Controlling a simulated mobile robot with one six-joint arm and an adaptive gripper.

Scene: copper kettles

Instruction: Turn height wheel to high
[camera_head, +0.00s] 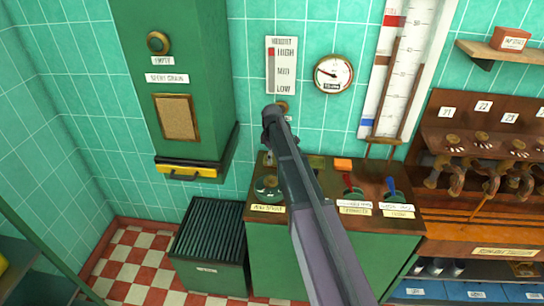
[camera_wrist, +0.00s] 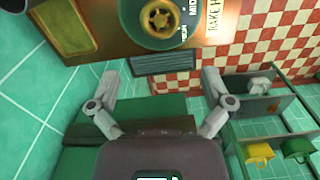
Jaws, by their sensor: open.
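The height wheel (camera_wrist: 161,19) shows at the top of the wrist view as a brass hub on a round green disc, with "MID" printed beside it. In the head view the green disc (camera_head: 268,187) sits on the left of the brown counter top, partly hidden by my arm. I cannot read the wheel's setting.
A green cabinet (camera_head: 178,75) hangs left of the counter. A dark slatted bin (camera_head: 208,245) stands on the floor. Red and blue handled controls (camera_head: 352,190) sit on the counter's right side. A round gauge (camera_head: 333,74) and tall scale are on the wall.

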